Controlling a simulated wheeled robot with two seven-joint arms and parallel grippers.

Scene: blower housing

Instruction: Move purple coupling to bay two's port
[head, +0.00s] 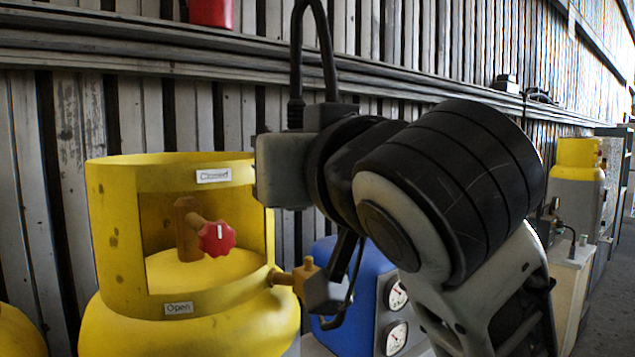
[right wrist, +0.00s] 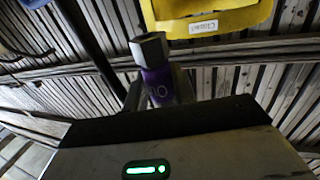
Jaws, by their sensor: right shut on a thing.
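The purple coupling (right wrist: 158,88) is between the fingers of my right gripper (head: 343,282), which is shut on it. Its grey hex end (right wrist: 150,48) points away from the gripper in the right wrist view. In the head view the hex end (head: 325,294) shows right beside the brass port (head: 303,277) on the side of the near yellow tank (head: 190,325). They overlap in the picture; I cannot tell whether they touch. The coupling's purple body is hidden there by my gripper. No bay number shows. My left gripper is not in view.
The near tank has a red knob (head: 217,238), a "Closed" label (head: 213,175) and an "Open" label (head: 179,309). A blue unit with gauges (head: 396,295) stands close behind my right gripper. Another yellow tank (head: 577,175) stands at the far right. A slatted wall is behind.

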